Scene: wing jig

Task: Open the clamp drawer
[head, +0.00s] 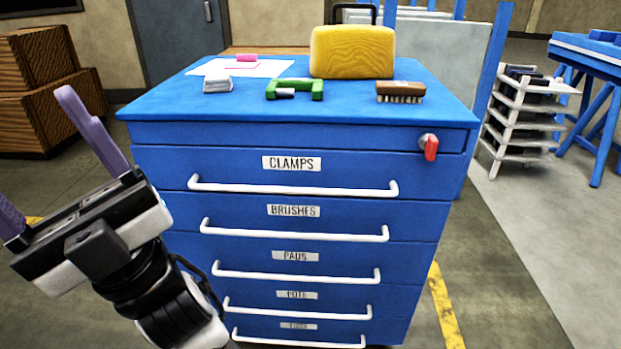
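The clamp drawer (228,170) is the top labelled drawer of a blue cabinet. Its front sits flush with the drawers below, so it is shut. A label reading CLAMPS is at its middle, and a long white bar handle (292,189) runs across its lower part. My gripper (38,160) is at the left, in front of the cabinet and apart from the handle. Its two purple fingers are spread wide with nothing between them. The left finger is partly cut off by the picture edge.
Lower drawers, the first labelled BRUSHES (293,211), have similar white handles. A red lock or knob (430,147) sticks out at the cabinet's upper right. A yellow block (352,52), green clamp (294,89) and brush (400,92) lie on top.

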